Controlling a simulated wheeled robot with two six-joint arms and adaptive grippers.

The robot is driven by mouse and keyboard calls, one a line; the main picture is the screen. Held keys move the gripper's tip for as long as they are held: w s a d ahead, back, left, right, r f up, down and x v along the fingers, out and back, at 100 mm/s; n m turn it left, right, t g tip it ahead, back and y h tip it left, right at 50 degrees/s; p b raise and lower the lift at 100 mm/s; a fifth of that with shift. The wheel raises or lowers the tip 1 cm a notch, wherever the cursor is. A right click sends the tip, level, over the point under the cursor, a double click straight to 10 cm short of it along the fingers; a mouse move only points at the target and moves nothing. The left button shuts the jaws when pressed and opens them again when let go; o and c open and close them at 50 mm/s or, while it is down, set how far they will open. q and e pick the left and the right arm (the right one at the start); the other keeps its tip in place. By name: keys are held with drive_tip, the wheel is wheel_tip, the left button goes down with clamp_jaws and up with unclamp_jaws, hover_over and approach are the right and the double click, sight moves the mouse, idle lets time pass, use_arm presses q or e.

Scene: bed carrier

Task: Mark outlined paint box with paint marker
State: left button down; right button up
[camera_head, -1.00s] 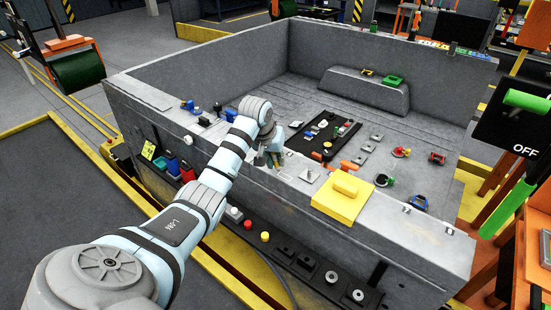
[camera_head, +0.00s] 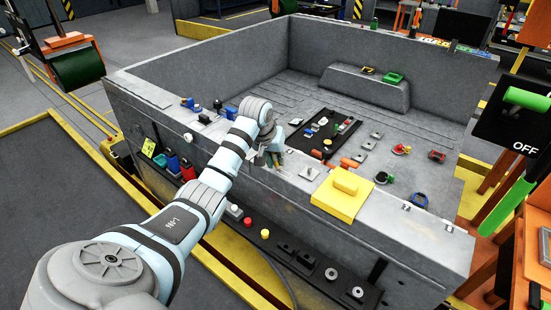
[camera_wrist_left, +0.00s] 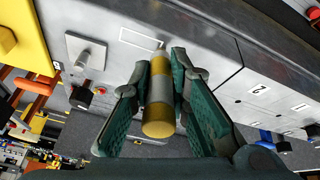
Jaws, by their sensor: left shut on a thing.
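My left gripper (camera_head: 270,158) is over the near wall of the grey carrier (camera_head: 222,150). In the left wrist view its green fingers (camera_wrist_left: 160,66) are shut on the paint marker (camera_wrist_left: 158,98), a yellow and grey cylinder. The marker's narrow pale tip points away from the palm towards the grey surface. A white outlined paint box (camera_wrist_left: 138,39) lies on that surface, just beyond and left of the tip. I cannot tell whether the tip touches the surface. In the head view the gripper hides the box. My right gripper is not in view.
A yellow block (camera_head: 343,195) sits on the wall right of the gripper. A grey plate with a peg (camera_wrist_left: 85,54) is beside the outlined box. Numbered white labels (camera_wrist_left: 258,89) lie on the other side. A black tray (camera_head: 322,140) with small parts lies inside the carrier.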

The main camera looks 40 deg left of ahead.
use_arm(q)
drive_tip(key=shift+d, duration=0.1)
idle(0.3)
drive_tip(key=shift+s+d, duration=0.15)
drive_tip(key=shift+d, duration=0.65)
drive_tip(key=shift+d, duration=0.8)
drive_tip(key=shift+d, duration=0.8)
